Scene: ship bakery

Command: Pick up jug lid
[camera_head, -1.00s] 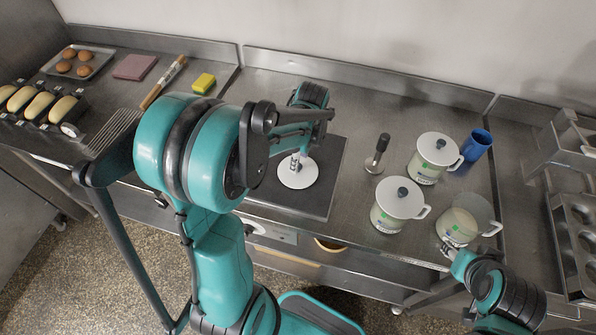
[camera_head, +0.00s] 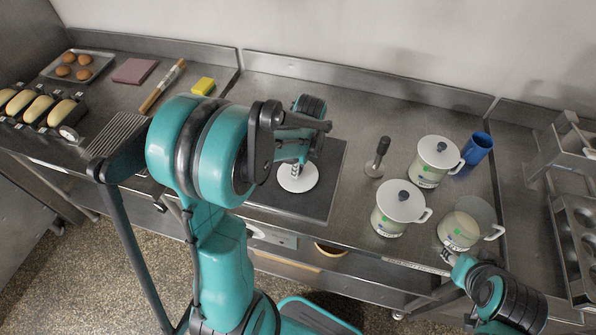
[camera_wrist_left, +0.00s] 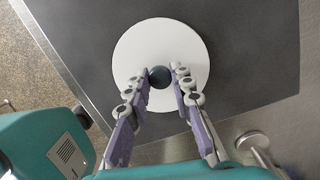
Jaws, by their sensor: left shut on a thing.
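The white jug lid (camera_head: 297,179) with a dark knob is at the dark mat; it also shows round and flat in the left wrist view (camera_wrist_left: 160,40). My left gripper (camera_wrist_left: 164,77) is above the lid, its fingers shut on the lid's knob. I cannot tell whether the lid touches the mat. An open jug (camera_head: 459,226) without a lid stands at the front right. My right gripper (camera_head: 449,256) is at its near side; its finger opening is not clear.
Two lidded jugs (camera_head: 391,222) (camera_head: 423,172) and a blue cup (camera_head: 478,147) stand near the open jug. A dark-handled metal tool (camera_head: 377,158) stands left of them. The dark mat (camera_head: 328,180) has free room around the lid. Bread tins and a bun tray (camera_head: 98,56) are far left.

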